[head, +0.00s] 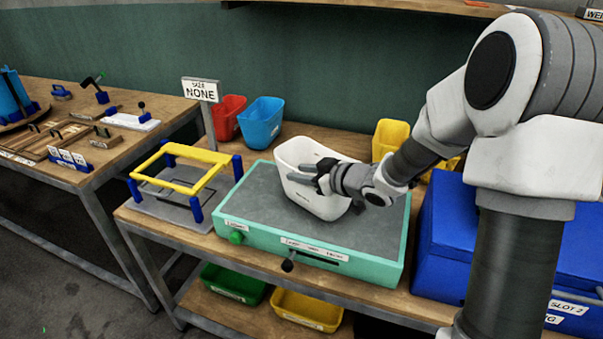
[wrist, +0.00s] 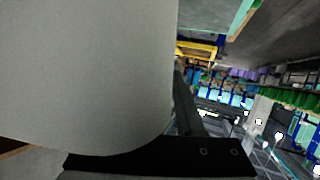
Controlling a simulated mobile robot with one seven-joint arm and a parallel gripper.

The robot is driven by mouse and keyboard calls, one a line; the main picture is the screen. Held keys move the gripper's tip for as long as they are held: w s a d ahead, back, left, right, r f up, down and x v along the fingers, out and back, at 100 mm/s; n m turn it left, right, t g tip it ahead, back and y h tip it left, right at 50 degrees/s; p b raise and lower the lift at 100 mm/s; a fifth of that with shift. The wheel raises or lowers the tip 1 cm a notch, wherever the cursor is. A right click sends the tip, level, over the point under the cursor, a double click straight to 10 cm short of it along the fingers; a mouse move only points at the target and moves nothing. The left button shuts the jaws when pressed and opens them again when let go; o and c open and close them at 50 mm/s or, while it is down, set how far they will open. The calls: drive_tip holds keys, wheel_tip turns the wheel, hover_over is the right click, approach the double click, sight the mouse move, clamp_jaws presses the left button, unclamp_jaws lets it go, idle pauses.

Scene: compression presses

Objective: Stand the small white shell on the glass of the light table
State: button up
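The small white shell (head: 318,203) is an open, bin-like tub over the grey glass of the light table (head: 250,205), a flat teal-framed box. The shell looks roughly upright, its opening up; I cannot tell whether its base touches the glass. My gripper (head: 308,172) is at the shell's upper right part, its dark fingers overlapping the rim and wall. In the wrist view, the shell's pale wall (wrist: 90,70) fills the left side and hides part of my gripper. One dark finger shows beside the wall's edge. Whether the fingers are closed on the wall is unclear.
A blue box (head: 455,225) stands close on the right. Red (head: 228,115), blue (head: 262,122) and yellow (head: 388,135) bins are behind. Bare glass shows left of the shell.

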drive_tip(key=p+v, duration=0.2)
drive_tip(key=v, duration=1)
drive_tip(key=shift+w+r, duration=0.1)
